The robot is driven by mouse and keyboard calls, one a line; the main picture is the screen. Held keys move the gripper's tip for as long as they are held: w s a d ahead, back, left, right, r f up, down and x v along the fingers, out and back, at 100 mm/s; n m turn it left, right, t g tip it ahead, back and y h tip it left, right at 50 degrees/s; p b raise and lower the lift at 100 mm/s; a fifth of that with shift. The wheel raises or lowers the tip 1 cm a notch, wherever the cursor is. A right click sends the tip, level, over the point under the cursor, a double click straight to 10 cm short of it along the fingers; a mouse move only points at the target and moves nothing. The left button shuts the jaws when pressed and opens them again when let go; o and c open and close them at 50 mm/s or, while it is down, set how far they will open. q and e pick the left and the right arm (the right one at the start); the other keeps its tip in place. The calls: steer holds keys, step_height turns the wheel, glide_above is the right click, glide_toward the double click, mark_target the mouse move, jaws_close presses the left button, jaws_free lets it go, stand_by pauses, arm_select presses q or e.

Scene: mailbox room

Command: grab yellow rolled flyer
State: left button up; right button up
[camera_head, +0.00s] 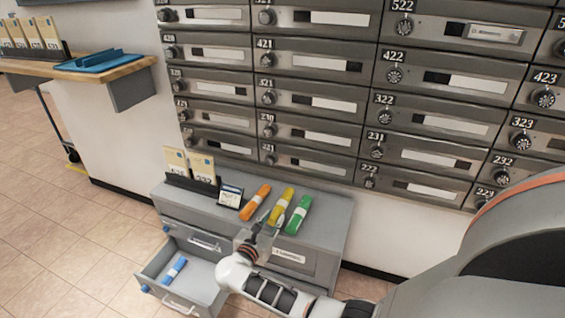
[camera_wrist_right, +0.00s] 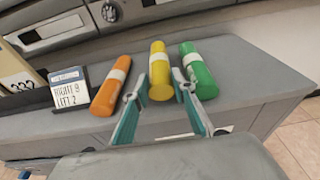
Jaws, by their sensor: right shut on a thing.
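The yellow rolled flyer (camera_head: 282,206) lies on the grey cabinet top, between an orange rolled flyer (camera_head: 255,202) and a green one (camera_head: 299,215). Each has a white band. My right gripper (camera_head: 268,219) reaches its near end from the front. In the right wrist view, the yellow flyer (camera_wrist_right: 160,69) sits between the two teal fingers of my right gripper (camera_wrist_right: 159,88), which is shut on it. The flyer still lies on the cabinet top. The right fingertip is close beside the green flyer (camera_wrist_right: 198,70). My left gripper is not in view.
The grey cabinet (camera_head: 337,222) has an open drawer (camera_head: 206,293) at lower left with a blue roll (camera_head: 174,269) inside. A small sign (camera_head: 231,196) and upright cards (camera_head: 203,168) stand left of the flyers. Mailboxes (camera_head: 440,120) fill the wall behind.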

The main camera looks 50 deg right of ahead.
steer(key=shift+r, duration=0.75)
steer(key=shift+r+p, duration=0.45)
steer(key=shift+r, duration=0.1)
steer(key=shift+s+a+f, duration=0.1)
steer(key=shift+a, duration=0.25)
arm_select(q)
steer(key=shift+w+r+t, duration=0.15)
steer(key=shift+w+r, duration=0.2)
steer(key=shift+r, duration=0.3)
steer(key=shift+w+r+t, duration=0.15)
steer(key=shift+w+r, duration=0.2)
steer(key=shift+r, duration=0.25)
arm_select(e)
steer(key=f+v, duration=0.1)
steer(key=v, duration=0.6)
steer(key=shift+a, duration=0.15)
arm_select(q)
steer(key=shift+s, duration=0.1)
arm_select(e)
steer(key=shift+f, duration=0.1)
